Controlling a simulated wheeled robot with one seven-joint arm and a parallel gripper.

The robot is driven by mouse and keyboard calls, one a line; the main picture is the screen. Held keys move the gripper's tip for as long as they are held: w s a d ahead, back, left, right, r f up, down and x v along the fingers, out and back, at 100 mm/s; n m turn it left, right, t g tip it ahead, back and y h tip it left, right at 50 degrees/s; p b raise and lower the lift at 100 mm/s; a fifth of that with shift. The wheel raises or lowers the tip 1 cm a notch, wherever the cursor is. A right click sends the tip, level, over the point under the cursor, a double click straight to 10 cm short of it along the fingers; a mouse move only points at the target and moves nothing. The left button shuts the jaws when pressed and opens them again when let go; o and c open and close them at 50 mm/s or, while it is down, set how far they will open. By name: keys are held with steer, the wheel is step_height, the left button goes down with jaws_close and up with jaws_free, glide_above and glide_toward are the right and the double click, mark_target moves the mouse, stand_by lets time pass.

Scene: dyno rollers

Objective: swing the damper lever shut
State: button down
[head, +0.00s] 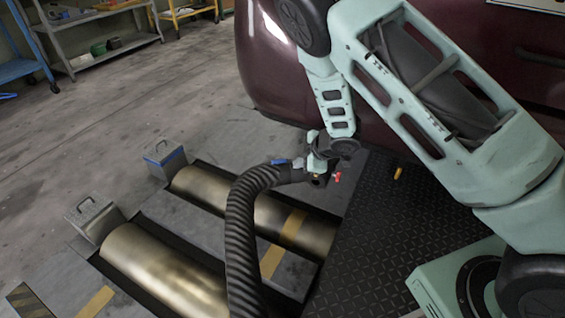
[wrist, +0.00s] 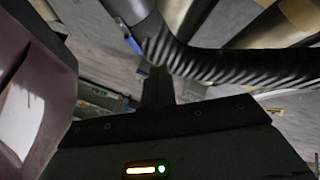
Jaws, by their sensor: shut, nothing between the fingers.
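A small blue lever (head: 281,162), which looks like the damper lever, lies along the top of the grey nozzle (head: 292,173) at the end of a black ribbed hose (head: 240,225). In the wrist view the blue lever (wrist: 133,43) shows beside the ribbed hose (wrist: 200,60), just beyond my fingers. My gripper (wrist: 157,85) is shut and empty, its dark fingers pointing toward the hose end. In the head view my gripper (head: 318,168) is at the nozzle's right end, right of the lever. Whether it touches the nozzle cannot be told.
A dark red car (head: 275,85) stands close behind my arm. Two brass rollers (head: 165,270) lie in floor pits, with grey boxes (head: 95,218) at their ends. Black tread plate (head: 390,230) covers the floor at right. Shelving (head: 110,48) stands far left; open floor lies before it.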

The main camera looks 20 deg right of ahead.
mark_target(283, 162)
steer(key=w+a+f+b, duration=0.2)
steer(key=w+f+b, duration=0.4)
steer(key=w, duration=0.3)
steer(key=shift+a+f, duration=0.3)
steer(key=shift+f, duration=0.6)
